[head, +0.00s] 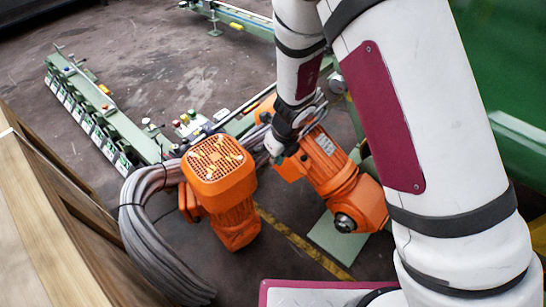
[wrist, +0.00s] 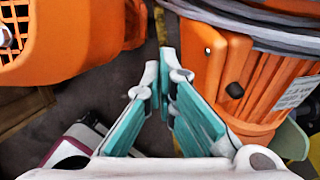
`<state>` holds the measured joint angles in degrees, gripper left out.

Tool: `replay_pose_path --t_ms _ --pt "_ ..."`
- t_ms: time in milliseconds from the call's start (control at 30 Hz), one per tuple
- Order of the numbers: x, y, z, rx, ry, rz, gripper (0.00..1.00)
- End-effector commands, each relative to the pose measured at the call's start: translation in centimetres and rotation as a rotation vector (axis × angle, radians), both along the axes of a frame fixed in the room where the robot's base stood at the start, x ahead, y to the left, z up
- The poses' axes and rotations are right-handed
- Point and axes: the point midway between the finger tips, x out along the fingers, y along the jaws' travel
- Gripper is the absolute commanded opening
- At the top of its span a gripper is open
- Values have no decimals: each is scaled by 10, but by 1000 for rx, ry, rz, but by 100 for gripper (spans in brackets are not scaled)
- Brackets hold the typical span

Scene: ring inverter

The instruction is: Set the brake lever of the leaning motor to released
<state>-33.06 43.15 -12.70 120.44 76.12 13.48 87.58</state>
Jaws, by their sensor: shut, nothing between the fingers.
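Two orange motors show. One (head: 218,172) has a vented cap with small yellow marks; the other (head: 330,165) lies slanted to its right, with a round dark shaft end. I cannot tell for sure which one is the leaning motor. No brake lever can be made out clearly in either view. My gripper (wrist: 163,68) has teal finger pads, is shut and empty, and points into the gap between the vented motor (wrist: 75,45) and the motor with a nameplate (wrist: 255,75). In the head view, my arm hides part of the slanted motor.
A thick grey cable bundle (head: 150,235) curves beside the vented motor; grey cables also cross the top right of the wrist view (wrist: 270,30). A green rail with switches (head: 100,110) lies left. Wooden boards (head: 35,215) stand at the left edge. Dark floor (head: 140,50) is clear behind.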

Motion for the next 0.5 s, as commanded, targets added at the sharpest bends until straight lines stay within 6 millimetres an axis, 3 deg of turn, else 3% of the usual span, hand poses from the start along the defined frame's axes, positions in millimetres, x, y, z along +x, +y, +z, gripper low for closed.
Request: replay_pose_path --t_ms 33,433,500 --pt "1 1 -13 -1 2 -1 0" --pt "13 13 -79 -1 1 -1 0" --pt "21 20 -71 -1 -4 5 0"
